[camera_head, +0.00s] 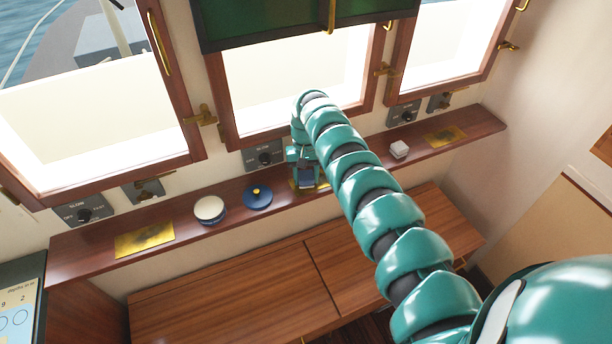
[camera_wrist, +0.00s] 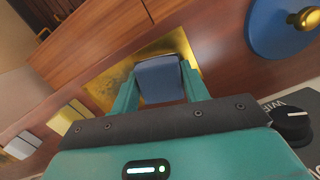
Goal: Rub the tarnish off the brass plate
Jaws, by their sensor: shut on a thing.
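My gripper (camera_head: 306,172) is over the middle of the wooden shelf; it also shows in the wrist view (camera_wrist: 160,82). It is shut on a blue-grey pad (camera_wrist: 160,80). The pad is over a brass plate (camera_wrist: 106,88), covering part of it; I cannot tell whether they touch. The plate's visible part looks gold with darker mottling near the pad. In the head view this plate is mostly hidden by my gripper. A second brass plate (camera_head: 144,240) with dark blotches lies at the shelf's left. A third (camera_head: 445,135), also darkened, lies at its right.
A round blue tin with a whitish top (camera_head: 210,209) and a blue lid with a brass knob (camera_head: 258,197) are left of my gripper. A small white block (camera_head: 399,149) is to the right. Knobbed control panels (camera_head: 264,155) line the wall behind the shelf (camera_head: 340,165).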

